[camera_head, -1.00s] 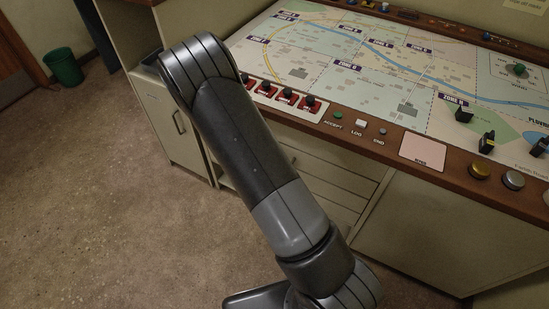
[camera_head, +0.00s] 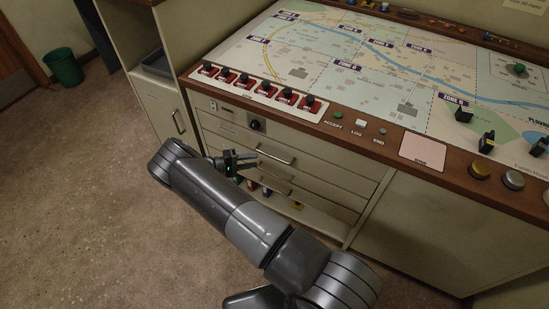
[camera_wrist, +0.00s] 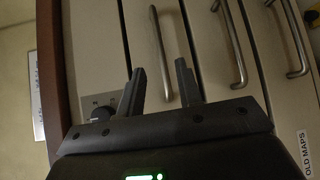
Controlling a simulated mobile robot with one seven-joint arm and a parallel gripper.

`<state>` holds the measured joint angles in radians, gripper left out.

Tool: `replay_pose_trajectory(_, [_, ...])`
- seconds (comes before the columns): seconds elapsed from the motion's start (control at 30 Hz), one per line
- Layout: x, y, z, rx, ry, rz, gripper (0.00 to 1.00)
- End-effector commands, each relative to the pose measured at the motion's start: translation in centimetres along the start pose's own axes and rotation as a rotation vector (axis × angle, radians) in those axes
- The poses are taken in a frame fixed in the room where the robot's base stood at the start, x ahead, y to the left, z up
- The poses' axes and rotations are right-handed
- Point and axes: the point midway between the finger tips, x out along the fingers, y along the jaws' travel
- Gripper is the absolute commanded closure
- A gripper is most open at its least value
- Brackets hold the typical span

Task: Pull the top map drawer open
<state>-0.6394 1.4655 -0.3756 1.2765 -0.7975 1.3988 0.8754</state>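The top map drawer (camera_head: 310,170) is a cream front under the console's wooden edge, and it looks shut. Its metal bar handle (camera_head: 274,157) also shows in the wrist view (camera_wrist: 159,45), where it runs upright in the picture. My gripper (camera_wrist: 160,68) is open, with its two dark fingers apart and nothing between them that I can see held. In the wrist view the handle's lower part lies in line with the gap between the fingertips. In the head view my gripper (camera_head: 242,163) is just left of the handle. I cannot tell whether it touches.
A black knob (camera_head: 256,125) sits on the panel above the drawer. Lower drawers have similar handles (camera_wrist: 230,45). An OLD MAPS label (camera_wrist: 308,152) is at the wrist view's right. A shelf with small items lies below. The floor to the left is clear; a green bin (camera_head: 63,67) stands far back.

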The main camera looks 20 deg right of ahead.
Motion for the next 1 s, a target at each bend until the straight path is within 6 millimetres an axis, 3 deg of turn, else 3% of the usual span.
replay_pose_trajectory(0.3, [5.9,0.1,0.1,-0.001,-0.004,-0.001,0.68])
replay_pose_trajectory(0.5, [8.8,0.1,0.1,-0.001,-0.003,-0.001,0.68])
replay_pose_trajectory(0.7, [10.0,0.0,0.1,0.0,-0.002,-0.002,0.68])
replay_pose_trajectory(0.93, [10.0,0.0,0.0,0.0,-0.002,-0.002,0.68])
replay_pose_trajectory(1.0, [10.0,0.0,0.0,0.0,-0.002,-0.002,0.72])
